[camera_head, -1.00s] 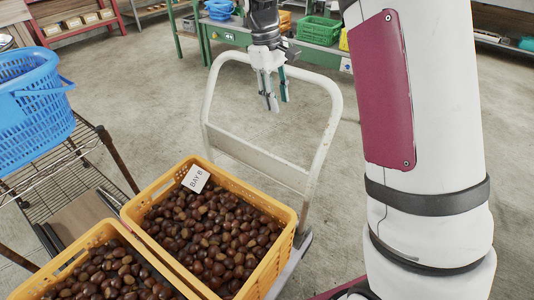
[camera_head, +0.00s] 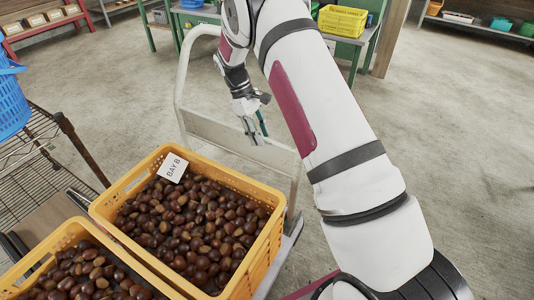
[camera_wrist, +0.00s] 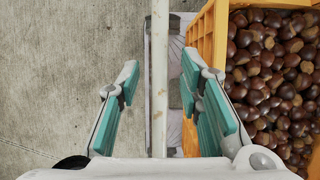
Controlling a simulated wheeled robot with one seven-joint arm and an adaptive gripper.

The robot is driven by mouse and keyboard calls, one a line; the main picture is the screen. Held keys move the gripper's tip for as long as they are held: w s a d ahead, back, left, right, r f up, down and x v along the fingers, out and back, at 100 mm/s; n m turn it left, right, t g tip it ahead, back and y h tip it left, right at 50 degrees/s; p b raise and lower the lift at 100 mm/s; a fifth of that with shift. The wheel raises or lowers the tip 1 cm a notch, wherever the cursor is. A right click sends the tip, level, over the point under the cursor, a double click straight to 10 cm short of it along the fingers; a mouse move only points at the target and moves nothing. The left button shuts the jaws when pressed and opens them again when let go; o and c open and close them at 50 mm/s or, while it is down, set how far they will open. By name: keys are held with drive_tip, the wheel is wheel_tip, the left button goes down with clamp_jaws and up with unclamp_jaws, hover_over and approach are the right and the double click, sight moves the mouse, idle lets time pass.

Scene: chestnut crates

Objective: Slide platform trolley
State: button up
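The platform trolley has a white tubular push handle (camera_head: 181,90) with a cross panel low down, and a pale deck edge (camera_head: 284,252) shows beside the crates. A yellow crate of chestnuts (camera_head: 262,243) with a "BAY B" card stands on it, with a second yellow crate (camera_head: 30,267) in front. My gripper (camera_head: 258,134) is inside the handle's outline, low near the cross panel. In the wrist view, my gripper (camera_wrist: 160,78) is open, and a white handle bar (camera_wrist: 160,60) runs between its teal fingers with gaps on both sides. I cannot tell how deep the bar sits.
A wire rack (camera_head: 55,150) with a blue basket (camera_head: 12,105) stands close on the left. A green table with a yellow crate (camera_head: 342,20) is at the back. The concrete floor is clear on the right and behind the handle.

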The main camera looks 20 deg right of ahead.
drive_tip(key=b+x, duration=0.1)
drive_tip(key=x, duration=0.6)
drive_tip(key=shift+b, duration=0.35)
clamp_jaws()
